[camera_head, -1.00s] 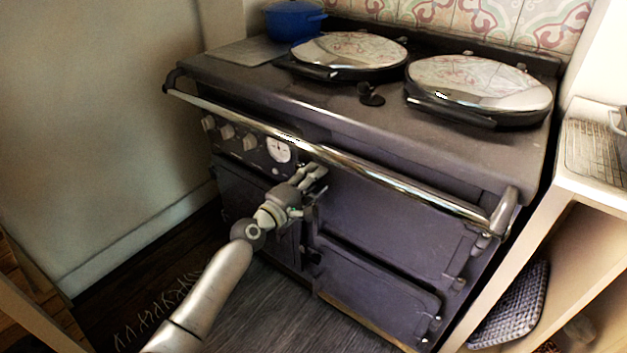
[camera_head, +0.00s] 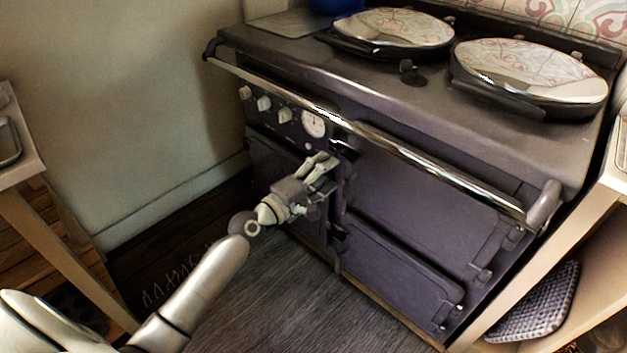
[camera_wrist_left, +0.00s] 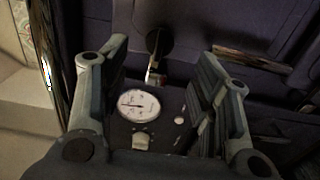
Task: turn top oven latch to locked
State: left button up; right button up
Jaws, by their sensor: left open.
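The dark range cooker's top oven door (camera_head: 425,192) is shut, below the chrome rail. My left gripper (camera_head: 326,166) is in front of the cooker, at the left edge of that door and below the dial. In the left wrist view, the gripper (camera_wrist_left: 162,62) is open, with its two fingers spread wide. A latch (camera_wrist_left: 157,62), a dark rounded piece with a bright metal end, shows between the fingertips. I cannot tell whether it touches either finger. In the head view the gripper hides the latch area. My right gripper is not in view.
The chrome rail (camera_head: 400,148) runs across the front just above my gripper. The lower oven door (camera_head: 400,268) is shut. A wooden shelf unit stands at right; floor is clear in front.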

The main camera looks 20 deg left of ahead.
pick_arm(q)
jog(key=shift+v, duration=1.95)
